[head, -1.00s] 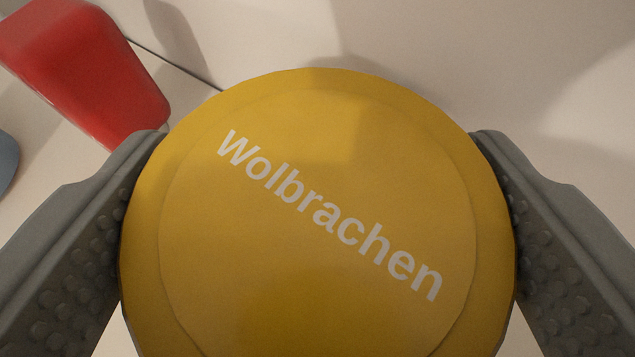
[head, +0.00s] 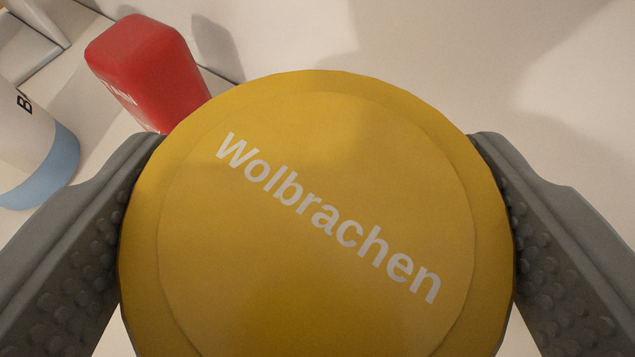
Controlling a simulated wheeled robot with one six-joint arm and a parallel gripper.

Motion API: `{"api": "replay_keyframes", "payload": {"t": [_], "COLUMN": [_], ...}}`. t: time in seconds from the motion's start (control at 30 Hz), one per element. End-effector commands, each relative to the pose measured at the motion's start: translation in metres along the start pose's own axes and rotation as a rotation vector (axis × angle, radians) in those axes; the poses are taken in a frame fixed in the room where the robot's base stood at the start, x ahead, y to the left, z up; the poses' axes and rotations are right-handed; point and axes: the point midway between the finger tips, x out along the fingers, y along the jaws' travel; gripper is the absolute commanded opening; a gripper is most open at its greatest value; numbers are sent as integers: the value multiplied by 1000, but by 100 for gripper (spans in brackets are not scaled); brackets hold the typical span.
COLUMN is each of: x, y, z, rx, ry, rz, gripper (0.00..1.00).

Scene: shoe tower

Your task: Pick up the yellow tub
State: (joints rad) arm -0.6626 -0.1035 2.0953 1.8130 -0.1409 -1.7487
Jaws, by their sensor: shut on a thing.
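The yellow tub (head: 320,215) fills the middle of the head view. Its round lid faces me and carries the white word "Wolbrachen", slanting down to the right. My gripper (head: 318,200) is shut on the tub, with one grey studded finger against its left side and the other against its right side. The tub's lower edge is cut off by the frame, and its sides below the lid are mostly hidden.
A red container (head: 150,70) stands beyond the tub at the upper left. A white and light-blue container (head: 35,150) is at the left edge. Pale grey edges (head: 30,40) show in the top left corner. The pale surface at the upper right is clear.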

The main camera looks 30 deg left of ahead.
Motion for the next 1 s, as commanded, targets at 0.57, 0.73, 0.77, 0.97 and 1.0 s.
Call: {"api": "replay_keyframes", "payload": {"t": [0.57, 0.73, 0.77, 0.97, 1.0], "x": [-88, -108, -110, -122, -124], "y": [-65, -80, -82, -91, -92], "z": [41, 51, 52, 59, 59], "rx": [-2, -1, -1, -1, -1], "ry": [2, 2, 2, 1, 1], "rz": [-5, -3, -3, -2, -2], "gripper": [50, 50, 50, 50, 50]}}
